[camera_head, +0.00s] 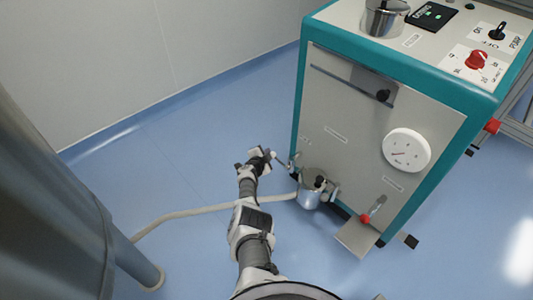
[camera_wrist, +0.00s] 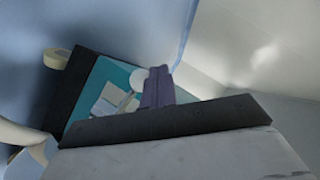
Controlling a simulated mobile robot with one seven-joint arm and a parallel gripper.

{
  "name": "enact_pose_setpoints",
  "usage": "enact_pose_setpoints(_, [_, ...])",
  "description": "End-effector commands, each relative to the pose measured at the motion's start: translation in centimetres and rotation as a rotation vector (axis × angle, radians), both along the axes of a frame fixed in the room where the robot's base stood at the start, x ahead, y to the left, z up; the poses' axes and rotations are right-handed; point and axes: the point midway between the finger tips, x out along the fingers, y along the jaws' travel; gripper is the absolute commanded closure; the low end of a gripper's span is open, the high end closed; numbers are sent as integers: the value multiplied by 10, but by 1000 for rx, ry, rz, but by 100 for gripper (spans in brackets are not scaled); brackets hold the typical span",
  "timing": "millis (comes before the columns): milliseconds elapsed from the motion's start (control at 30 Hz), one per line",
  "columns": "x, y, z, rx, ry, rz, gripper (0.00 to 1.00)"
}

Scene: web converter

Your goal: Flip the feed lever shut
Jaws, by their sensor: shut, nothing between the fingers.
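A short metal lever (camera_head: 282,162) with a pale ball knob sticks out from the left edge of the machine's front panel. It looks like the feed lever, but I cannot read its label. My gripper (camera_head: 268,154) is shut and empty, right beside the knob. In the wrist view, a white round knob (camera_wrist: 139,77) shows just left of my shut gripper (camera_wrist: 158,88). I cannot tell whether they touch. The lever's base is partly hidden in the wrist view.
The teal and grey machine (camera_head: 345,130) stands on a blue floor. A metal canister (camera_head: 309,190) and a hose (camera_head: 215,209) are low in front. A red-knobbed lever (camera_head: 365,218) and a round dial (camera_head: 406,150) are further right.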

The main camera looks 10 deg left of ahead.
Motion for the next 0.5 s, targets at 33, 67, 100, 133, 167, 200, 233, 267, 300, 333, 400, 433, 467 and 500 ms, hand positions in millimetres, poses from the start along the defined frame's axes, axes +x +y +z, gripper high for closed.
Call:
enact_pose_setpoints(33, [0, 0, 0, 0, 1, -1, 100])
enact_pose_setpoints(67, [-1, 0, 0, 0, 1, -1, 100])
enact_pose_setpoints(100, [-2, 0, 1, 0, 1, 0, 100])
enact_pose_setpoints(133, [-3, 1, 2, 0, 1, 0, 100])
enact_pose_setpoints(167, [-4, 1, 3, -1, 2, 1, 100])
enact_pose_setpoints(200, [-6, 2, 5, 0, 2, 1, 100])
enact_pose_setpoints(233, [-8, 2, 6, 1, 2, 1, 100])
enact_pose_setpoints(267, [-10, 2, 8, 1, 2, 1, 100])
enact_pose_setpoints(300, [-14, 2, 10, -1, 2, 0, 100])
enact_pose_setpoints(333, [-17, 3, 12, 0, 2, 1, 100])
enact_pose_setpoints(400, [-24, 4, 16, -1, 2, 2, 100])
enact_pose_setpoints(433, [-27, 4, 17, -1, 2, 2, 100])
enact_pose_setpoints(467, [-30, 5, 19, -1, 2, 2, 100])
enact_pose_setpoints(500, [-36, 7, 20, -1, 2, 2, 100])
